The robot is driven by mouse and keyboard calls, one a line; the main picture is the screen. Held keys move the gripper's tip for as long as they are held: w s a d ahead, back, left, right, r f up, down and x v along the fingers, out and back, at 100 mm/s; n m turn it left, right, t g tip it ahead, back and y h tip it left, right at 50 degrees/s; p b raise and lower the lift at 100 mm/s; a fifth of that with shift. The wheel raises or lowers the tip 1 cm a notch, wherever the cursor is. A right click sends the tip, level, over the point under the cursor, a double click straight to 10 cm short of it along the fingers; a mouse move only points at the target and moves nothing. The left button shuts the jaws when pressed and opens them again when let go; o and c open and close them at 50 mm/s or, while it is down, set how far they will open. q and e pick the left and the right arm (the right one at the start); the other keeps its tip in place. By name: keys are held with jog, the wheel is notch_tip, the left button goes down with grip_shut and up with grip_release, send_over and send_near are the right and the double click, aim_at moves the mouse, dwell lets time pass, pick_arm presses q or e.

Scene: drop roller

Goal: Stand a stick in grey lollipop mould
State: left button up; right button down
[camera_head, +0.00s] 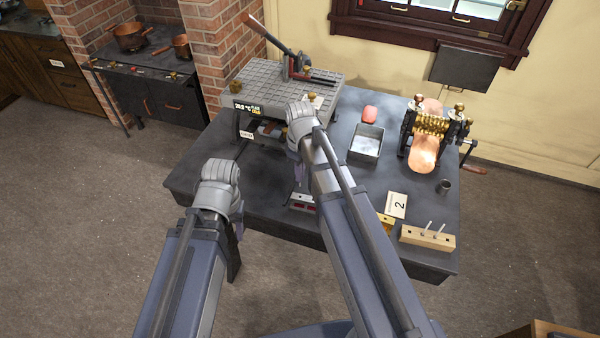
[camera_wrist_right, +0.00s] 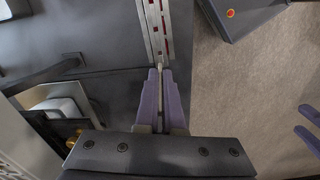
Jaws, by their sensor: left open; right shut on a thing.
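The grey lollipop mould (camera_head: 302,203) lies on the dark table, partly hidden by my right arm. In the right wrist view the mould (camera_wrist_right: 156,28) is a long metal bar with red showing in its slots. My right gripper (camera_wrist_right: 161,75) is shut on a thin pale stick (camera_wrist_right: 160,70), whose tip points at the near end of the mould. I cannot tell whether the tip touches it.
A wooden block (camera_head: 428,239) holds upright sticks at the front right, beside a number card (camera_head: 396,205) and a gold block (camera_head: 385,222). A grey tray (camera_head: 366,143), a roller machine (camera_head: 430,125) and a gridded bench unit (camera_head: 285,88) stand behind.

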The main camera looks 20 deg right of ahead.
jog(key=shift+f+b, duration=2.1)
jog(key=shift+f, duration=0.15)
jog(key=shift+f+b, duration=2.3)
jog(key=c, duration=1)
grip_release()
jog(key=shift+o, duration=0.3)
jog(key=o, duration=0.3)
jog(key=shift+r, duration=0.1)
jog(key=shift+r+p, duration=0.95)
jog(key=shift+p, duration=0.1)
jog(key=shift+r, duration=0.1)
